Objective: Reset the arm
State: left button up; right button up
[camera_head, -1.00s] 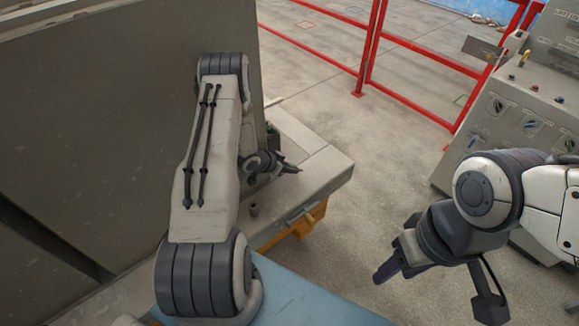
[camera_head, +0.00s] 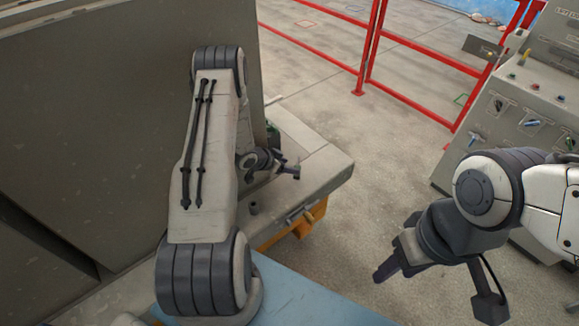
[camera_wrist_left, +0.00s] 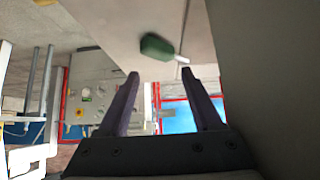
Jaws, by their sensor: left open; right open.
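My left arm (camera_head: 212,160) comes up from the bottom and bends beside the large grey panel. My left gripper (camera_head: 292,168) is over the grey ledge to the right of the panel, small and partly behind the arm. In the left wrist view the left gripper (camera_wrist_left: 165,85) has its two fingers apart with nothing between them. My right gripper (camera_head: 436,286) hangs over the open floor at the right, its fingers spread and empty.
The grey panel (camera_head: 90,120) stands close at the left. A dark green object shows on the ledge (camera_head: 322,172) and in the left wrist view (camera_wrist_left: 156,46). A control console (camera_head: 520,110) stands at the right, red railing (camera_head: 365,60) behind. Floor between is clear.

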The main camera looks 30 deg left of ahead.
pick_arm(q)
jog(key=b+v, duration=0.2)
jog(key=v, duration=0.7)
jog(key=w+d+r+g+y+b, duration=0.1)
jog(key=w+d+r+g+y, duration=0.15)
jog(key=d+r, duration=0.4)
jog(key=s+d+r+m+y+b, duration=0.1)
jog(key=s+d+r, duration=0.2)
jog(key=d, duration=0.3)
jog(key=s+d+r, duration=0.3)
jog(key=d, duration=0.3)
jog(key=s+d+r+g, duration=0.1)
jog(key=s+d+g, duration=0.1)
jog(key=s, duration=0.6)
jog(key=s+d+r+m+g+b, duration=0.1)
jog(key=s+d+r, duration=0.1)
jog(key=s+d, duration=0.3)
jog(key=s+d+r+g+h, duration=0.1)
jog(key=s+d, duration=0.3)
jog(key=s, duration=0.7)
jog(key=shift+r+m+g+b, duration=0.4)
jog(key=shift+r+g, duration=0.15)
jog(key=shift+g, duration=0.3)
